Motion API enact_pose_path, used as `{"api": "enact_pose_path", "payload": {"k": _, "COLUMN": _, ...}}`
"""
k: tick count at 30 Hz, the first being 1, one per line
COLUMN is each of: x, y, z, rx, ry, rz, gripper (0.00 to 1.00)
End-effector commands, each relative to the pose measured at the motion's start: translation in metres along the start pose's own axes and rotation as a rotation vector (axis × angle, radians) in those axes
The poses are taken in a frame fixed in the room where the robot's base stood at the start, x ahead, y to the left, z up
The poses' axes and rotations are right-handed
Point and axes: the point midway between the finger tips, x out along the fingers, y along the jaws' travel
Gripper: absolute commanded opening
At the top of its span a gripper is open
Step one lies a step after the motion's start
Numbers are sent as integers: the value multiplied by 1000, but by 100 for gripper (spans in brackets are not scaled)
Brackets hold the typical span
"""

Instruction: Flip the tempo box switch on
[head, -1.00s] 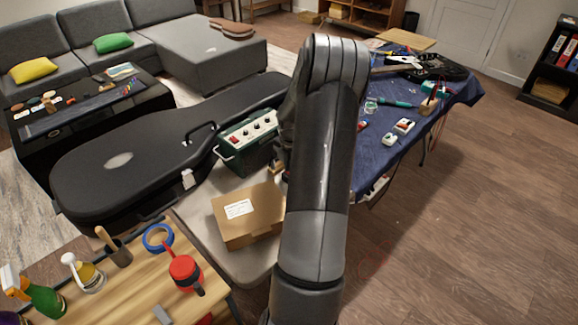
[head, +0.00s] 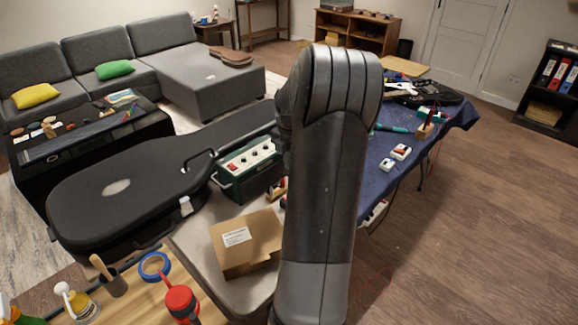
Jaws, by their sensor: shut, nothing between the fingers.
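I cannot tell for sure which thing is the tempo box. A dark green box (head: 248,170) with a pale panel of knobs stands between the guitar case and my arm; a switch is too small to make out. A small wooden item (head: 277,190) sits beside it, partly hidden by my arm. My gripper is hidden behind my raised arm, which fills the middle of the head view.
A cardboard box (head: 246,243) lies on the grey surface (head: 196,240) in front of the green box. A black guitar case (head: 120,190) lies to the left. A wooden bench with blue tape (head: 154,266) and bottles is at bottom left. The floor (head: 470,230) at right is clear.

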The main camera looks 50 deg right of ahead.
Motion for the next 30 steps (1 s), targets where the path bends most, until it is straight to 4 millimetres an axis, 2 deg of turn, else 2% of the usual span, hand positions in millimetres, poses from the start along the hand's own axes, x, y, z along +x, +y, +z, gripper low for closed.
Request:
{"api": "enact_pose_path", "payload": {"k": 7, "x": 0, "y": -1, "z": 0, "rx": 1, "ry": 1, "rz": 9, "gripper": 0}}
{"api": "enact_pose_path", "payload": {"k": 18, "x": -1, "y": -9, "z": 0, "rx": 5, "ry": 5, "rz": 129, "gripper": 0}}
{"api": "enact_pose_path", "payload": {"k": 30, "x": 0, "y": -8, "z": 0, "rx": 3, "ry": 5, "rz": 137, "gripper": 0}}
